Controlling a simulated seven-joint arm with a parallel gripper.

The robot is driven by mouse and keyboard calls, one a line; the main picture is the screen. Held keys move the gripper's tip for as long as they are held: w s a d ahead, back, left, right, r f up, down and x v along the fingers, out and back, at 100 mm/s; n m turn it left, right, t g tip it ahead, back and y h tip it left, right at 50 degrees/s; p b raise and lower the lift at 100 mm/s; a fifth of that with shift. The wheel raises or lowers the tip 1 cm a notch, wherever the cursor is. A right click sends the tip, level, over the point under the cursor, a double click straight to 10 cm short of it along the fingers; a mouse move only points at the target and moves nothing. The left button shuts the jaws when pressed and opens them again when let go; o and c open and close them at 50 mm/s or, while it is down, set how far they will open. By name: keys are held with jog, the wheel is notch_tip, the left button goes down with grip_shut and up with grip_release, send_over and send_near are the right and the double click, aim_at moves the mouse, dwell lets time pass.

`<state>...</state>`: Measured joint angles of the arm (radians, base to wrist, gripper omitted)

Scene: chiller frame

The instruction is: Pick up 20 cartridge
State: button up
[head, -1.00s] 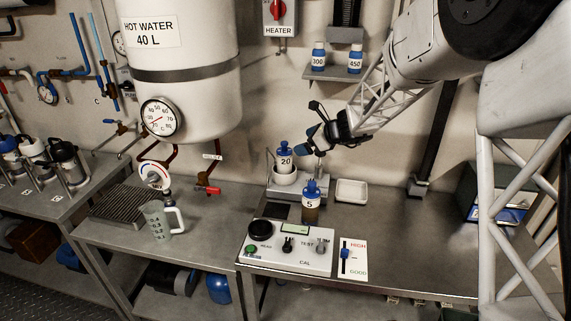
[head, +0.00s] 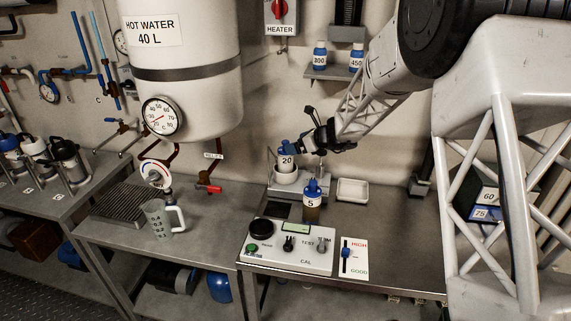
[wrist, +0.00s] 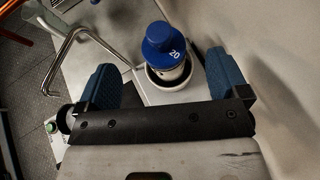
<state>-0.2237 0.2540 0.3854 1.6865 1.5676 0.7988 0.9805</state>
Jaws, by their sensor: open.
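The jaws are open and hold nothing. The cap partly hides the bottle in the wrist view.
The 5 cartridge (head: 311,202) stands close in front, by the test panel (head: 290,245). A bent metal tube (wrist: 75,45) rises left of the cup. A white tray (head: 352,190) sits to the right. The 300 (head: 320,56) and 450 (head: 356,58) bottles are on a wall shelf.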

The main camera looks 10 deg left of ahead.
jog(key=shift+w+a+f, duration=0.2)
jog(key=shift+a+f, duration=0.05)
jog(key=shift+a, duration=0.2)
jog(key=shift+a, duration=0.1)
jog(key=shift+x, duration=2.55)
jog(key=c, duration=1.5)
jog(key=shift+o, duration=0.2)
jog(key=shift+r, duration=0.1)
jog(key=shift+r, duration=4.9)
